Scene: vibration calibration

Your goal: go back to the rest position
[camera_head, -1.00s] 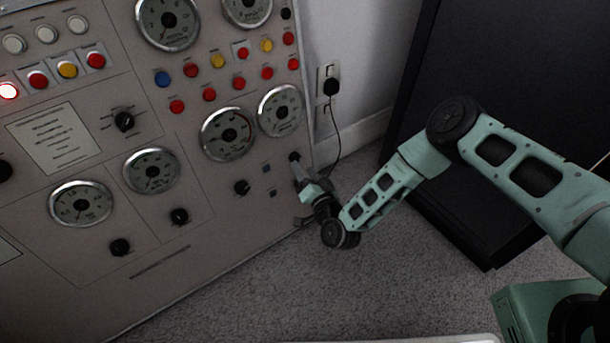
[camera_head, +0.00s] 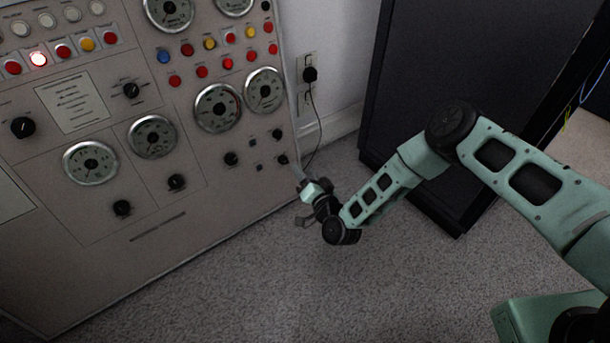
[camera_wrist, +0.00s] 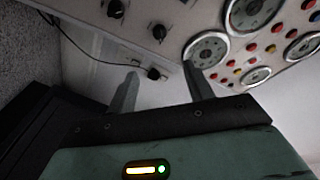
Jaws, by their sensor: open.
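My gripper (camera_head: 299,177) is in front of the lower right edge of the control panel (camera_head: 215,240) in the head view, with my green arm reaching in from the right. In the wrist view its two fingers (camera_wrist: 160,90) stand apart with nothing between them. In the head view the fingertips are small, close to the lowest right knob (camera_head: 282,159); I cannot tell the exact distance.
The panel carries gauges (camera_head: 218,108), coloured buttons and a lit lamp (camera_head: 38,59). A wall socket with a black plug (camera_head: 310,74) and hanging cord is behind the gripper. A dark cabinet (camera_head: 415,70) stands at the back right. Grey carpet (camera_head: 330,290) is clear in front.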

